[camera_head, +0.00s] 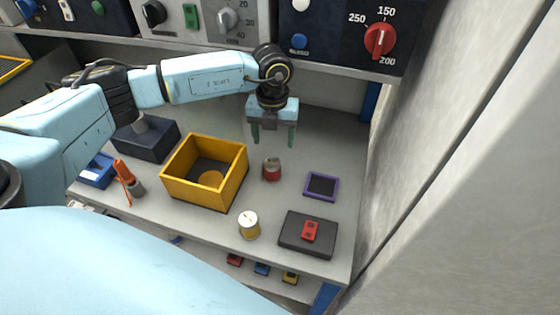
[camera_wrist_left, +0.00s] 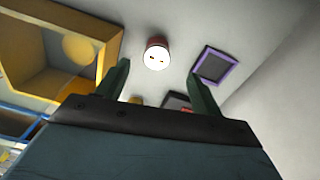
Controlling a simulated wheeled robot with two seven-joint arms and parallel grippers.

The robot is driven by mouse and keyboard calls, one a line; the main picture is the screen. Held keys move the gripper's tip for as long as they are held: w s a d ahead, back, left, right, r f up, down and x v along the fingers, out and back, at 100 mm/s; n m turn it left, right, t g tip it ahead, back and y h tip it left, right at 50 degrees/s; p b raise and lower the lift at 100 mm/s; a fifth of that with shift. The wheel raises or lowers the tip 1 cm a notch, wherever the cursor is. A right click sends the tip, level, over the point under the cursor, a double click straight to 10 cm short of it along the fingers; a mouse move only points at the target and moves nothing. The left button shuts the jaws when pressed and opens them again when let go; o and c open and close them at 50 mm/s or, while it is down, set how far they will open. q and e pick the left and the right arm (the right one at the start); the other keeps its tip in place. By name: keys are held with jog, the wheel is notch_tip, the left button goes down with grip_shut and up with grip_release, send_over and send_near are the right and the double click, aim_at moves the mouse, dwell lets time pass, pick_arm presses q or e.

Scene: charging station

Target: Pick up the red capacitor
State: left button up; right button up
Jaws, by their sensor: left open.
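The red capacitor (camera_head: 272,170) is a small red can with a pale top, standing upright on the grey shelf to the right of the yellow bin. In the left wrist view the capacitor (camera_wrist_left: 157,54) shows its white top with two dark terminals, ahead of and between the fingers. My left gripper (camera_head: 272,141) is open and empty, with green fingers pointing down, above and behind the capacitor and apart from it. Both its fingers show in the left wrist view (camera_wrist_left: 160,85). My right gripper is not in view.
The yellow bin (camera_head: 219,202) holds a round yellow-orange thing. A yellow-and-white can (camera_head: 249,226), a purple-framed pad (camera_head: 321,186) and a dark plate (camera_head: 293,244) with a red block (camera_head: 310,231) stand nearby. A wall (camera_head: 420,150) closes the right side; control panels hang above.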

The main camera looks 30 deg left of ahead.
aim_at(272, 162)
pick_arm(q)
jog(key=f, duration=0.4)
jog(key=s+f, duration=0.1)
jog(key=f, duration=0.1)
jog(key=shift+f, duration=0.5)
notch_tip(272, 162, down, 5)
jog(key=shift+r, duration=0.2)
jog(key=shift+f, duration=0.2)
jog(key=shift+c, duration=0.5)
jog(key=c, duration=1.1)
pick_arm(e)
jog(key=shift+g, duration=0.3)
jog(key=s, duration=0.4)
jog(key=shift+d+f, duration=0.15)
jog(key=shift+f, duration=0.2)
pick_arm(q)
jog(key=shift+r, duration=0.2)
